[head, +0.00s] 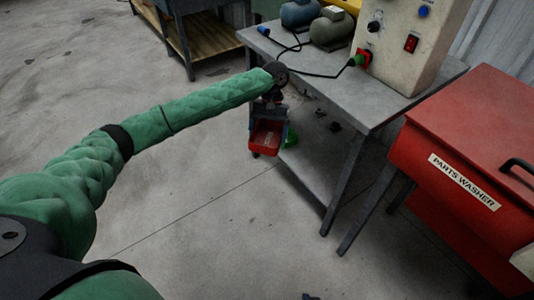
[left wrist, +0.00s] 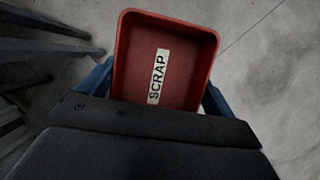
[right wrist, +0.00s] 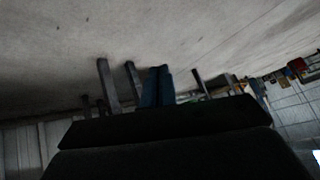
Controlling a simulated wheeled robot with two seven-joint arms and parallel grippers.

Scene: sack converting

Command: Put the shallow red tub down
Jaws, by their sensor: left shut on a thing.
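The shallow red tub (head: 266,138) hangs below my left gripper (head: 268,118) in the head view, beside the front left leg side of the grey workbench. In the left wrist view the tub (left wrist: 172,40) shows its open inside with a white SCRAP label. The blue fingers stand on either side of its near part, and the gripper is shut on it. The tub looks held above the concrete floor; the gap under it is unclear. My right gripper (right wrist: 158,86) shows in the right wrist view with its blue fingertips together and nothing between them.
The grey workbench (head: 372,102) carries motors and a control box (head: 405,45). A green object (head: 291,138) is partly hidden behind the tub. A red parts washer (head: 470,130) stands at the right. Open concrete floor lies left of and in front of the bench.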

